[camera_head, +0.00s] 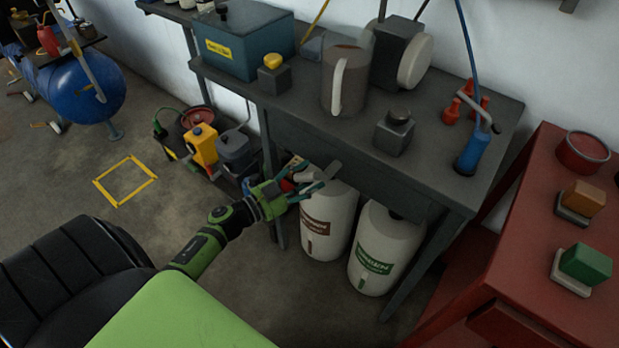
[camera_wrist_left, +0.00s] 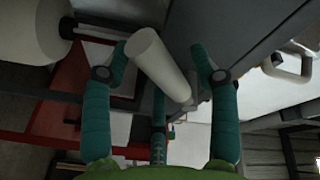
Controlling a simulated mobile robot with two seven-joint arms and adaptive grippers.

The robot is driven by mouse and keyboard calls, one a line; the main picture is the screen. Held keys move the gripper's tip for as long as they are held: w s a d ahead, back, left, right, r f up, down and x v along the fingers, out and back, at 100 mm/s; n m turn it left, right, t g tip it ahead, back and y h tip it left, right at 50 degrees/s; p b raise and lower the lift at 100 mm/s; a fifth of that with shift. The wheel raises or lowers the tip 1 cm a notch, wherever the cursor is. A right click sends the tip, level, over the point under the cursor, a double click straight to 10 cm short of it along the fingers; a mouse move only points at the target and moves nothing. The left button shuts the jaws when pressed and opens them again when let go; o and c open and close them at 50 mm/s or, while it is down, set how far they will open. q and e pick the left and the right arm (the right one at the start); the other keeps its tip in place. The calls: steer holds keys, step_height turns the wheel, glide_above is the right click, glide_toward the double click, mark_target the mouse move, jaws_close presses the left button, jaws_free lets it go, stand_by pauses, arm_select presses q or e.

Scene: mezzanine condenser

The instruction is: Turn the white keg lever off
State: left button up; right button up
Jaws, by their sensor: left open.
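My left gripper (camera_head: 308,186) reaches in from the left to the front edge of the grey workbench, by the top of the white keg with the brown label (camera_head: 317,228). Its green fingers are open. A short white cylindrical lever handle (camera_head: 304,176) shows at the fingers. In the left wrist view, this white lever handle (camera_wrist_left: 158,65) lies tilted in the space between the open fingers of my left gripper (camera_wrist_left: 160,72). I cannot tell whether a finger touches it. The lever's base is partly hidden. My right gripper is not in view.
A white keg with a green label (camera_head: 385,250) stands to the right, under the workbench (camera_head: 300,105). The bench edge is close above the gripper. A red table (camera_head: 560,235) is at the right. Tools and a yellow canister (camera_head: 203,145) stand on the floor behind the arm.

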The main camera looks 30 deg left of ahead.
arm_select(q)
steer(key=shift+w+d, duration=0.1)
steer(key=shift+w, duration=0.15)
jaws_close()
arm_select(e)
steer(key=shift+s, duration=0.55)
